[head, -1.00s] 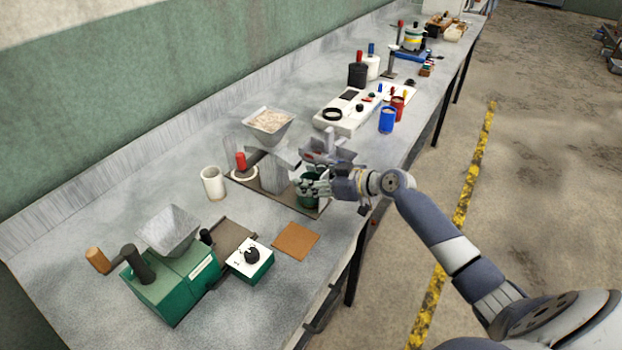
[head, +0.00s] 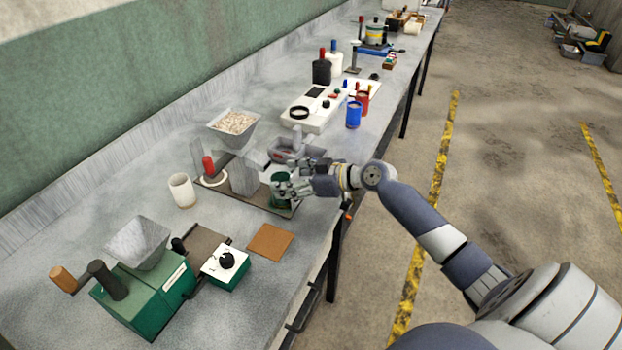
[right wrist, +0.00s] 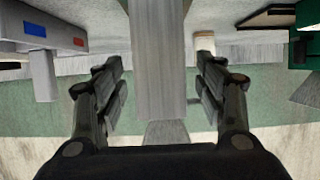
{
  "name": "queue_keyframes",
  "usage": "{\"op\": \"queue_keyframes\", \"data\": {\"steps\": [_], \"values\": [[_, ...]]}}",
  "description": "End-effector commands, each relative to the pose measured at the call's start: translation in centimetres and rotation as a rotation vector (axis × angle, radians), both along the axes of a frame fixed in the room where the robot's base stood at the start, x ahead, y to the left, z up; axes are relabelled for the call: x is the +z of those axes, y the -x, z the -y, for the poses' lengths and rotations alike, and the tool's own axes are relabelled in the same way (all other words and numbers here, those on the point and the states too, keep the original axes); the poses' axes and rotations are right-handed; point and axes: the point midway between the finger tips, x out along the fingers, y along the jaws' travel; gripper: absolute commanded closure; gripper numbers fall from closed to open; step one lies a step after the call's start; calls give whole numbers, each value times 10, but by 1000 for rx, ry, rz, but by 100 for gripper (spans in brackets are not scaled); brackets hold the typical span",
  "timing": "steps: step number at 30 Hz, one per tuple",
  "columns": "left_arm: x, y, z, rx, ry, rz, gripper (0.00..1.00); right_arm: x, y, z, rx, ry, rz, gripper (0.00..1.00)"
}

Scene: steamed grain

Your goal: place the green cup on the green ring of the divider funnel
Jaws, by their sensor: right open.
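The divider funnel (head: 245,175) is a grey metal body on a dark flat base in the middle of the bench. The green cup (head: 279,183) stands at the base's right end, partly covered by my right gripper's fingers. The green ring is not visible, so I cannot tell whether the cup sits on it. My right gripper (head: 293,178) is open, its fingers at the cup's right side; contact is unclear. In the right wrist view, its open fingers (right wrist: 160,80) have a grey upright metal surface beyond the gap, and no cup shows. My left gripper is out of view.
A red-handled piece (head: 209,166) and a hopper of grain (head: 234,122) stand left of and behind the funnel. A white cup (head: 182,190), green mill (head: 150,290) and brown mat (head: 270,241) are nearer. Blue (head: 354,114) and red cups (head: 362,102) stand farther back.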

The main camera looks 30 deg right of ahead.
Motion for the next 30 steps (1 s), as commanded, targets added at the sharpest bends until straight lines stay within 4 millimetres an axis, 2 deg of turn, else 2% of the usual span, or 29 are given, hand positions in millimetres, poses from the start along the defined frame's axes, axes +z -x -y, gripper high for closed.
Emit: {"op": "queue_keyframes", "data": {"steps": [6,13,18,30], "values": [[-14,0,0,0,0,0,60,14,39,23,0,3,-1,36],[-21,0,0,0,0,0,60,29,66,38,1,-1,-2,36],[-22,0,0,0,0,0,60,35,73,43,1,0,0,36],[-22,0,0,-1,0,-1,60,36,74,43,1,-1,1,36]]}}
